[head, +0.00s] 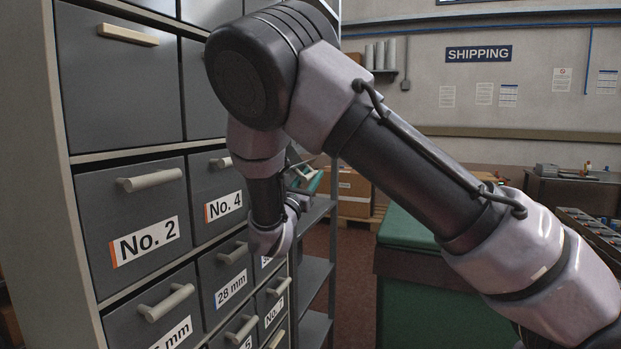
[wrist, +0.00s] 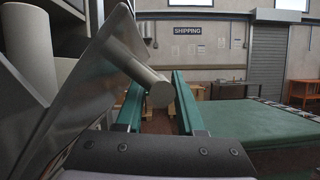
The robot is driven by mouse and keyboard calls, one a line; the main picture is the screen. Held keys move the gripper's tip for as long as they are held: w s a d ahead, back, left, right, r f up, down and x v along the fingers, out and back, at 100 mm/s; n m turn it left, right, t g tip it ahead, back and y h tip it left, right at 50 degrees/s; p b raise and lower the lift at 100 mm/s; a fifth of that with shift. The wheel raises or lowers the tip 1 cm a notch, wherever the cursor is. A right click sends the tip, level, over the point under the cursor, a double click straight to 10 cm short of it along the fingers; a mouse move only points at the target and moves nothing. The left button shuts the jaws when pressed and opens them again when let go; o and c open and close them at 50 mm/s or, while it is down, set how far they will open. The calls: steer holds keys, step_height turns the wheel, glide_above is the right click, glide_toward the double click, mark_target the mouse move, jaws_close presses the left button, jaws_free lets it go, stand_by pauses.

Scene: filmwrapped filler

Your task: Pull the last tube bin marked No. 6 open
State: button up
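The grey tube bins stand in a cabinet at left in the head view. I can read No. 2 (head: 145,241) and No. 4 (head: 223,206). No label No. 6 is readable; the place to the right of No. 4 is hidden behind my arm. My gripper (head: 309,181) is beside the cabinet's right side, its green fingers partly hidden. In the wrist view my gripper (wrist: 158,104) is open, its two green fingers apart. A pale round bar handle (wrist: 160,94) on a tilted grey front (wrist: 85,90) reaches across between them. I cannot tell if they touch it.
Lower bins include 28 mm (head: 231,288) and No. 7 (head: 274,312). A metal shelf rack (head: 315,270) stands close right of the cabinet. A green-topped table (head: 405,240) is further right. A cardboard box (head: 354,184) sits behind.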

jaws_close()
stand_by(1.4)
